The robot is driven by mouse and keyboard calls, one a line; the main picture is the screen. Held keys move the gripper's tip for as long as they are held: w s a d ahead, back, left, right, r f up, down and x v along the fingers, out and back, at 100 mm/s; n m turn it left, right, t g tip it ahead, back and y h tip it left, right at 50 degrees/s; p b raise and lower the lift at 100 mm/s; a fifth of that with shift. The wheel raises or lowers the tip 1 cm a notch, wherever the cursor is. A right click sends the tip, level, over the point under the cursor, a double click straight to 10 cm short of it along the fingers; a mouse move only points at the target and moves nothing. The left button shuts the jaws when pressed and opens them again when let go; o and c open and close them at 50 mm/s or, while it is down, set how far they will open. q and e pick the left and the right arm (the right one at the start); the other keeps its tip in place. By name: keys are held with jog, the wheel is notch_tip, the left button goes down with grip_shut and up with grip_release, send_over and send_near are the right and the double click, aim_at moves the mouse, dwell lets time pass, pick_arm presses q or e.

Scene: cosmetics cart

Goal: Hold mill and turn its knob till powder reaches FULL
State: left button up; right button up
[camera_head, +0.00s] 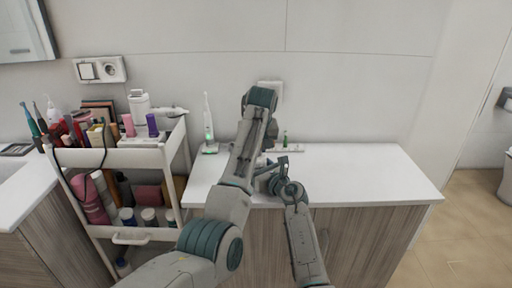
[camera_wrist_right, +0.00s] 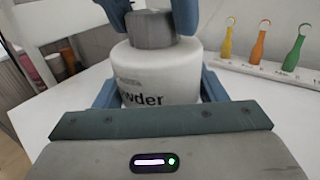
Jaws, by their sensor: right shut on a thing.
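In the right wrist view the mill (camera_wrist_right: 150,70) is a white round body with "powder" lettering, partly cut off by my gripper, and a grey knob (camera_wrist_right: 152,30) on top. It stands upright. My right gripper (camera_wrist_right: 160,95) is shut on the body, one blue finger on each side. My left gripper (camera_wrist_right: 152,12) comes from above with a blue finger on either side of the knob; whether they press on it I cannot tell. In the head view both grippers meet over the white counter, and my arms hide most of the mill. No powder level is visible.
A toothbrush (camera_head: 208,125) stands left on the counter (camera_head: 360,175), beside a loaded cart (camera_head: 130,158). The counter's right side is clear.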

pick_arm(q)
jog(key=o, duration=0.3)
notch_tip(320, 180, up, 10)
dwell(0.5)
jog(key=w+a+f+n+t+h, duration=0.15)
jog(key=a+f+n, duration=0.25)
jog(key=a+n, duration=0.4)
jog(key=s+f+n+t+h, duration=0.8)
jog(key=n+h, duration=0.3)
jog(key=n, duration=0.7)
jog(key=shift+g, duration=0.25)
jog(key=x, duration=0.7)
jog(key=d+x, duration=0.1)
jog(key=x, duration=0.2)
jog(key=shift+s+d+r, duration=0.15)
jog(key=shift+r, duration=0.1)
